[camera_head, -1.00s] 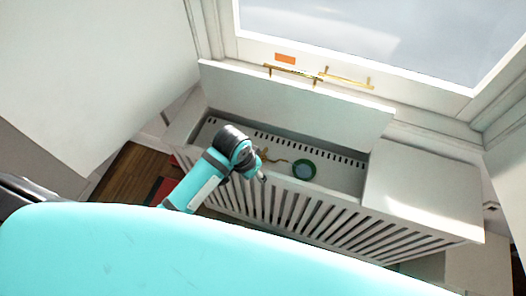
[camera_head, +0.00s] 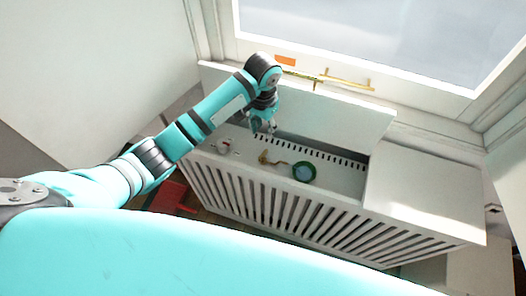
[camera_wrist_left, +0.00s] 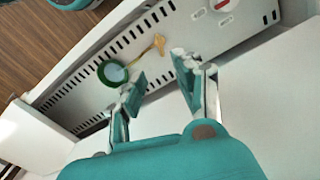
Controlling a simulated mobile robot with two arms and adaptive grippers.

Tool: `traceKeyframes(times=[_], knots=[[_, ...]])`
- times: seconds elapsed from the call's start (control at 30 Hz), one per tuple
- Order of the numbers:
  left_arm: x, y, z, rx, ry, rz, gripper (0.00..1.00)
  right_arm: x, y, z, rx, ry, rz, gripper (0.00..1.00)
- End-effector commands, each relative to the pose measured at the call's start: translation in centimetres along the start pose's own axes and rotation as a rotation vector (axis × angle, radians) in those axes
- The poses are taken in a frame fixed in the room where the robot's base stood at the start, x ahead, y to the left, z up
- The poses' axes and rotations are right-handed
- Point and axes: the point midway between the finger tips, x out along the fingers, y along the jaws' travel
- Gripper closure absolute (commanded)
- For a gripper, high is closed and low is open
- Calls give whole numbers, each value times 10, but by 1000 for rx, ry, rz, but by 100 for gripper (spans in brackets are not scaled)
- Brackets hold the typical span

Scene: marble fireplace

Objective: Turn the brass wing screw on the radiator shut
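A small brass piece (camera_head: 264,158) with a wider, wing-like end and a thin stem lies in the open top of the white radiator cover (camera_head: 420,195). It also shows in the left wrist view (camera_wrist_left: 157,43), beyond my fingers; I cannot tell whether it is fixed there. A green ring with a pale blue centre (camera_head: 304,171) is just to its right in the head view. My left gripper (camera_head: 264,130) points down above the opening, near its back edge. Its fingers (camera_wrist_left: 160,72) are apart with nothing between them. My right gripper is in neither view.
A red-and-white dial (camera_head: 225,147) sits at the left end of the opening; pale labels are near it (camera_wrist_left: 198,14). A raised white lid (camera_head: 330,115) stands behind the opening. Brass window handles (camera_head: 348,82) are above. The slatted front faces me.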

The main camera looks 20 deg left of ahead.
Motion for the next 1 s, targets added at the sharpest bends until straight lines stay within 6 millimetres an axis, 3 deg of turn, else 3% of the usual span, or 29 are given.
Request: traceKeyframes(times=[0.3,0.53,0.73,1.0], knots=[[72,1,1,1,-4,1,67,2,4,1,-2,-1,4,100],[117,0,1,1,-2,0,67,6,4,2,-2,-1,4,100],[137,1,0,2,0,1,67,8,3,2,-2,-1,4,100],[141,0,0,2,2,0,67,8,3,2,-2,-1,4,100]])
